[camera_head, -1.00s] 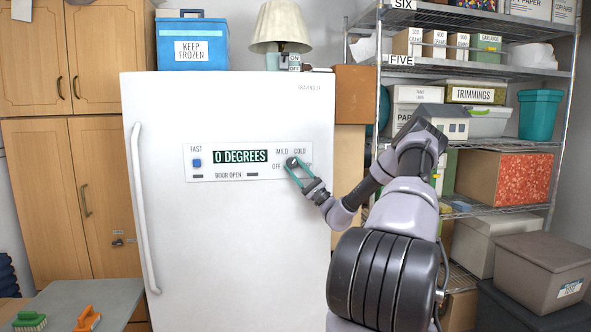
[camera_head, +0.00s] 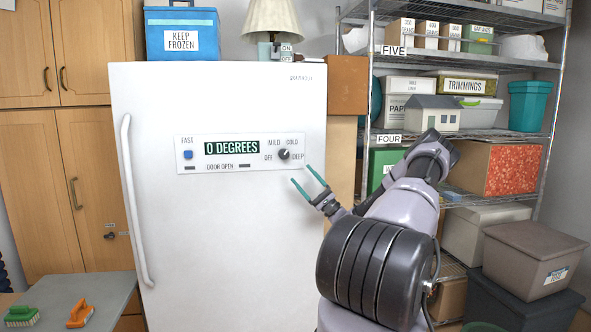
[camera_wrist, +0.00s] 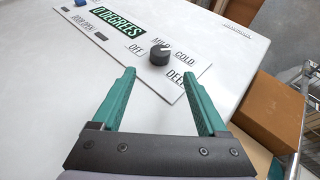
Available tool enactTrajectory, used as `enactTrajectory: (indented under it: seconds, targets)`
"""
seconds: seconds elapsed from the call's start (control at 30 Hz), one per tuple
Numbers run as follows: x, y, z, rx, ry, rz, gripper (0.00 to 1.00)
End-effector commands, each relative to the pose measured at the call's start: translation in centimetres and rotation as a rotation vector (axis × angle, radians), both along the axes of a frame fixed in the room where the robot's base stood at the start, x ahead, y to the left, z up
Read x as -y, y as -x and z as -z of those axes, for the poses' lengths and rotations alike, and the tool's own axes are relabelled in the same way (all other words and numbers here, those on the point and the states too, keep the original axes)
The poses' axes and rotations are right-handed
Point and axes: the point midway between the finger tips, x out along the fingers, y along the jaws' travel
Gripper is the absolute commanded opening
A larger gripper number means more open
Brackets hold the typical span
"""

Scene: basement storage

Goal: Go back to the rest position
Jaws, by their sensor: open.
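My gripper (camera_head: 308,181) is open and empty, with two green fingers apart. It is in front of the white freezer (camera_head: 215,230), just below and right of the dark round knob (camera_head: 284,154). The knob is on the control panel (camera_head: 240,166) among the words OFF, MILD, COLD and DEEP, and the display (camera_head: 232,147) reads 0 DEGREES. In the wrist view the knob (camera_wrist: 160,56) lies beyond the fingertips (camera_wrist: 156,78), apart from them. Its white mark points up and right, toward COLD.
A wire shelf rack (camera_head: 480,60) with boxes and bins stands close on the right of my arm. Lidded bins (camera_head: 530,252) are stacked at its foot. A grey table (camera_head: 75,292) with two brushes is at lower left. Wooden cabinets (camera_head: 75,170) stand behind.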

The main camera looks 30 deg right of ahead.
Motion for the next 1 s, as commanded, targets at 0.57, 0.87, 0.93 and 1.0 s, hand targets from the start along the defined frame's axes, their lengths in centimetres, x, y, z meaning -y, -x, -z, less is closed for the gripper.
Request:
enactTrajectory:
  seconds: [0.57, 0.87, 0.93, 1.0]
  targets:
    - [0.7, 0.8, 1.1, 0.001, 0.0, -0.001, 0.76]
    - [-3.1, 0.8, -0.3, -0.029, 0.095, -0.114, 0.76]
    - [-6.4, 1.2, -1.4, -0.06, 0.183, -0.213, 0.76]
    - [-10.1, 1.9, -2.3, -0.101, 0.294, -0.325, 0.76]
